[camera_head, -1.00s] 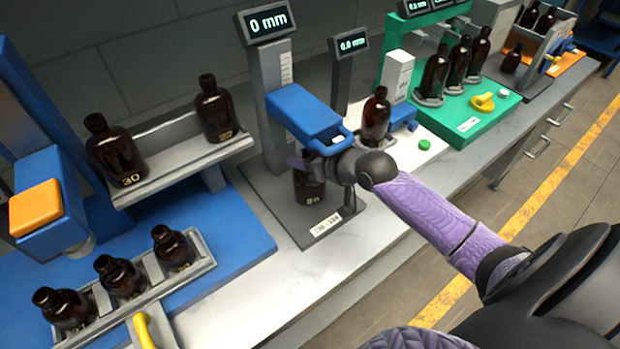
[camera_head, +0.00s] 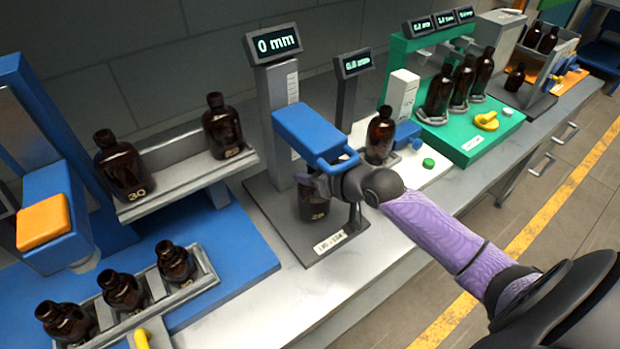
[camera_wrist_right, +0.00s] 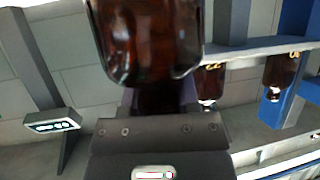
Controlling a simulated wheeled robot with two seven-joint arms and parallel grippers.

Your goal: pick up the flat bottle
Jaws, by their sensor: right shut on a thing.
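My right gripper (camera_head: 322,183) is shut on a dark amber bottle (camera_head: 312,207) at the gauge stand, below the blue gauge head. The gripper and wrist hide its upper part. Its lower body shows a pale printed mark, and it stands upright at the grey base plate (camera_head: 280,225); I cannot tell whether its bottom touches. In the right wrist view, which is upside down, the bottle body (camera_wrist_right: 148,42) fills the top middle, its narrower neck toward my gripper. Whether it is flat is hard to tell. My left gripper is not in view.
The blue gauge head (camera_head: 311,133) is just above my right gripper. A grey shelf (camera_head: 185,185) with two bottles is to the left, above a rack (camera_head: 205,285) of 3 bottles. A single bottle (camera_head: 379,137) stands behind my wrist. A green station (camera_head: 480,145) holds more bottles.

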